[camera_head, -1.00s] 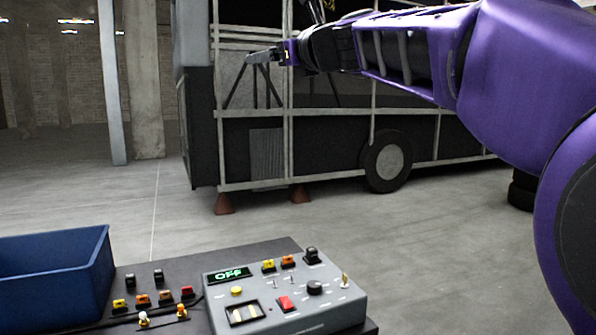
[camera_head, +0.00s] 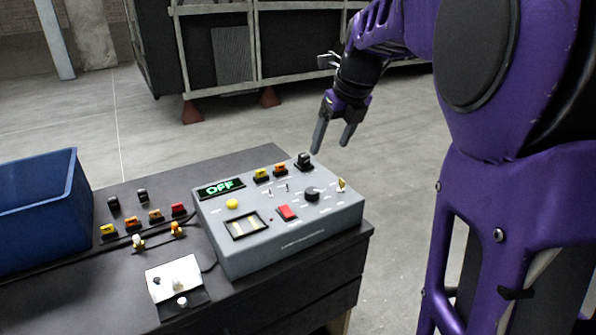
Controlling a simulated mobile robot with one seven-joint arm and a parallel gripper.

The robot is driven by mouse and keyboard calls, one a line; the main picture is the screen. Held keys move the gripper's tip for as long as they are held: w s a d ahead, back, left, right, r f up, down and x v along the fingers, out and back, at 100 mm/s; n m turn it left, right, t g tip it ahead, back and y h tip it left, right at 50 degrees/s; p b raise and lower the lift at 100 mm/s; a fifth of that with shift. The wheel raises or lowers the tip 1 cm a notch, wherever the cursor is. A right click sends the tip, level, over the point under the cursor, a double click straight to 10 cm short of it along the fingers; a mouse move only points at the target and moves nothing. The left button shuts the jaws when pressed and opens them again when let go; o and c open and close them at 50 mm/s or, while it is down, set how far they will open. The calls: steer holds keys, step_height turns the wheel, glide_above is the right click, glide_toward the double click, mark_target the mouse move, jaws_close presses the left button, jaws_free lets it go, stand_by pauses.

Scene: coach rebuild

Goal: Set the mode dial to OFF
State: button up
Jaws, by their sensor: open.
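A grey control box (camera_head: 290,243) stands on the dark bench. Its small display (camera_head: 220,188) reads OFF in green. A round black dial (camera_head: 312,194) sits on the right part of the top panel, with markings around it too small to read. I cannot tell where its pointer is set. My gripper (camera_head: 334,136) is open and empty, pointing down, in the air above and behind the box's back right corner. It is apart from the dial and touches nothing that I can see.
The panel also bears a red switch (camera_head: 287,213), a yellow button (camera_head: 232,203), a gauge window (camera_head: 247,226) and a black block (camera_head: 303,161) at the back. A white switch plate (camera_head: 174,279) and a blue bin (camera_head: 40,215) are to the left.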

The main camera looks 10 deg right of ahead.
mark_target(312, 190)
steer(key=b+x, duration=0.3)
steer(key=x, duration=1.4)
steer(key=shift+f, duration=0.1)
jaws_close()
